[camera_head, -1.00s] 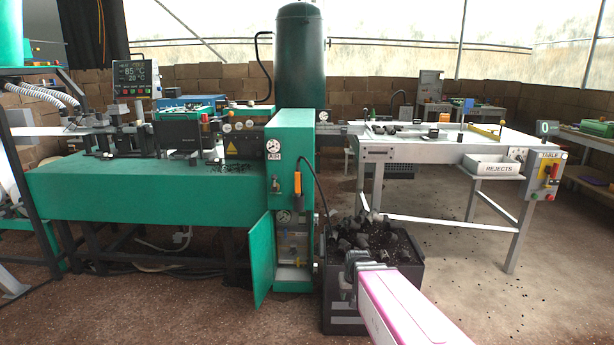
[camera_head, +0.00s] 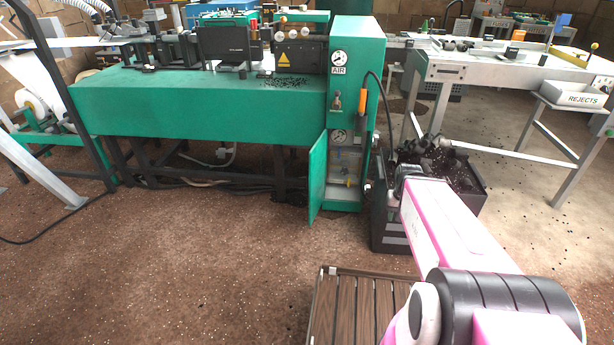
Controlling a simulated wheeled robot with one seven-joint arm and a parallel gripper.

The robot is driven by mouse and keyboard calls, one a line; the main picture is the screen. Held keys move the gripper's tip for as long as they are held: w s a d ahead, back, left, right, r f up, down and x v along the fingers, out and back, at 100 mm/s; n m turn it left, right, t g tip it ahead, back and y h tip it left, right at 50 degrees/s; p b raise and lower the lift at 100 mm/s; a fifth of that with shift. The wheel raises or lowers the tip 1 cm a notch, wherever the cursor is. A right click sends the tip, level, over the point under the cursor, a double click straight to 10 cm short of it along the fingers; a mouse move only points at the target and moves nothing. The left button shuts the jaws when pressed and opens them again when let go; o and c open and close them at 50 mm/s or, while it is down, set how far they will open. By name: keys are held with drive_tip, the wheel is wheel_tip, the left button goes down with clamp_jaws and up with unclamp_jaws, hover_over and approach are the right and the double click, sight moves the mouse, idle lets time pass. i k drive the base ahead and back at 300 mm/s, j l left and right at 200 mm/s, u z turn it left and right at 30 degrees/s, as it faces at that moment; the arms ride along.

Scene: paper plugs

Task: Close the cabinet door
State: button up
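The green cabinet (camera_head: 356,75) stands at the right end of the long green machine. Its lower door (camera_head: 318,180) is open, swung out toward me from the left side of the opening. Inside the opening, a gauge and pale fittings (camera_head: 346,165) show. My pink and white arm reaches up from the lower right. Its grey end, with my gripper (camera_head: 402,178), is right of the cabinet, in front of the dark bin and apart from the door. The fingers are too small and hidden to read.
A dark bin (camera_head: 390,230) of black scraps stands close right of the cabinet. A slatted wooden platform (camera_head: 345,310) lies in front at the bottom. A white table (camera_head: 500,75) with a rejects tray (camera_head: 575,97) is at right. The brown floor left of the door is clear.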

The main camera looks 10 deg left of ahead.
sight(316, 177)
drive_tip(key=i+j+z, duration=0.1)
drive_tip(key=j+z, duration=0.3)
drive_tip(key=j, duration=2.1)
drive_tip(key=j+z, duration=0.25)
drive_tip(key=j, duration=0.3)
drive_tip(key=j+z, duration=0.25)
drive_tip(key=j, duration=0.35)
